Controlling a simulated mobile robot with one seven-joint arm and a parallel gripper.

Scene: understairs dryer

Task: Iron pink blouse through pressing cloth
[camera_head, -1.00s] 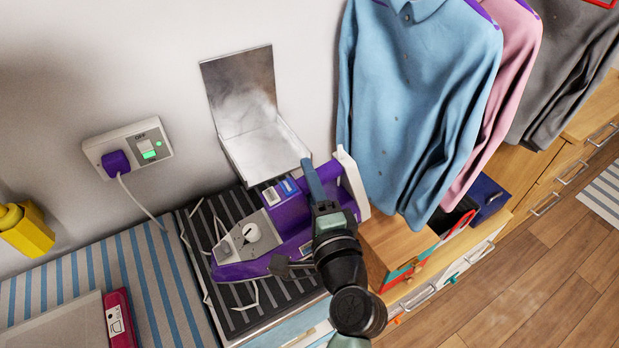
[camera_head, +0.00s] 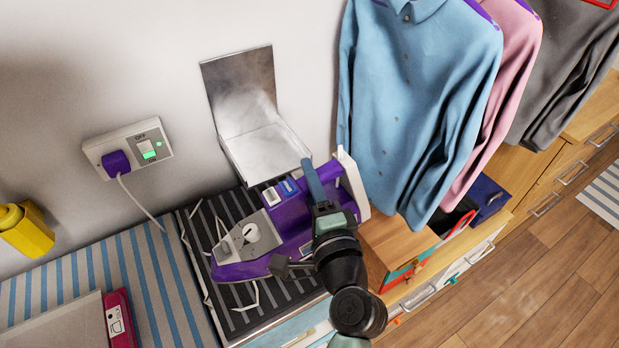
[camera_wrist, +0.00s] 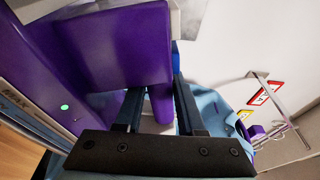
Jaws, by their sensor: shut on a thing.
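The purple iron (camera_head: 290,215), with a grey dial panel on top, sits on a dark striped mat (camera_head: 285,300) at the middle of the head view. My gripper (camera_head: 315,182) reaches over its right part. In the wrist view my gripper (camera_wrist: 160,108) is shut on a narrow purple part of the iron (camera_wrist: 110,45), likely its handle, with one finger on each side. The iron's underside is hidden. The pink blouse (camera_head: 512,65) hangs between a blue shirt (camera_head: 415,100) and a grey garment (camera_head: 565,70). I cannot make out a pressing cloth.
A bent metal plate (camera_head: 265,148) stands against the wall behind the iron. A lit wall switch (camera_head: 148,150) has a purple plug and a white cord. A yellow bottle (camera_head: 28,232) and a magenta box (camera_head: 120,320) are left.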

